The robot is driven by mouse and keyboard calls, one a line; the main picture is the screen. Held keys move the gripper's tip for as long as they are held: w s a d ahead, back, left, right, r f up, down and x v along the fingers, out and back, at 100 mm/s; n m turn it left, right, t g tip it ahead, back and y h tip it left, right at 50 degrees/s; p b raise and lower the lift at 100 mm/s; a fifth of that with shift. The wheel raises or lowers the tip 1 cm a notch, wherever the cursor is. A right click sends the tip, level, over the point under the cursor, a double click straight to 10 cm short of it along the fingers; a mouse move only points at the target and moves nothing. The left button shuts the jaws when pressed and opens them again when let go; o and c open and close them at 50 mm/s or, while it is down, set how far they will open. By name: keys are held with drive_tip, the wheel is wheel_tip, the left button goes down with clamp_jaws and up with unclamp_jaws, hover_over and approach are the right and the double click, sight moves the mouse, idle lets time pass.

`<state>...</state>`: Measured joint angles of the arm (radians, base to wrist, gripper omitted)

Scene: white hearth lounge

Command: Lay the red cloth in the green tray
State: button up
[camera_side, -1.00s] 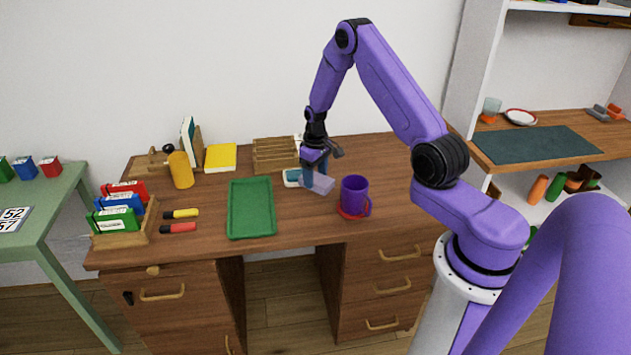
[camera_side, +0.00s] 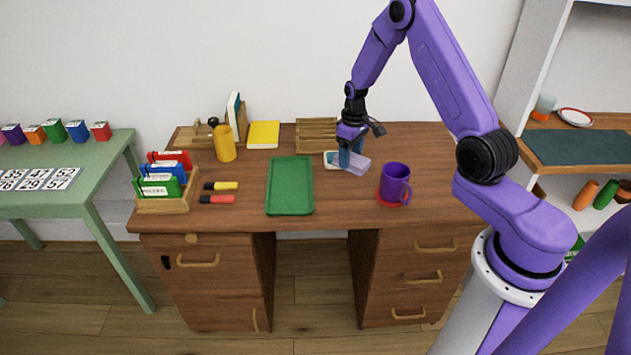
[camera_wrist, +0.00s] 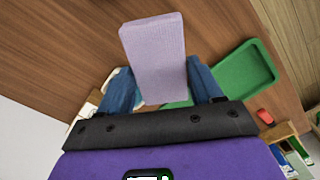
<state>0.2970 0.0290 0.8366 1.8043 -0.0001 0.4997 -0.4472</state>
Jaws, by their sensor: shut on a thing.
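The green tray (camera_side: 290,186) lies empty on the brown desk; part of it shows in the wrist view (camera_wrist: 248,72). My gripper (camera_side: 352,157) is right of the tray, over the desk. Its blue fingers (camera_wrist: 163,88) are shut on a pale lavender block (camera_wrist: 153,55), which also shows in the side view (camera_side: 356,164). I see no clear red cloth.
A white and teal item (camera_side: 331,160) lies beside the block. A wooden rack (camera_side: 316,134), yellow book (camera_side: 264,134) and yellow cup (camera_side: 225,144) stand behind. Two markers (camera_side: 218,199) and a file box (camera_side: 168,205) are left of the tray. The desk's front right is clear.

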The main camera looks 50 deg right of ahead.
drive_tip(key=s+a+r+n, duration=0.1)
drive_tip(key=a+r+n, duration=0.1)
drive_tip(key=a+n, duration=0.35)
drive_tip(key=s+a+r+n, duration=0.1)
drive_tip(key=a+r+n, duration=0.15)
drive_tip(key=a, duration=0.65)
hover_over(289, 192)
drive_tip(key=f, duration=0.9)
drive_tip(key=shift+s+f, duration=0.2)
drive_tip(key=shift+w+f, duration=0.15)
drive_tip(key=shift+f, duration=1.55)
drive_tip(key=shift+f, duration=0.15)
drive_tip(key=o, duration=0.9)
drive_tip(key=shift+o, duration=0.2)
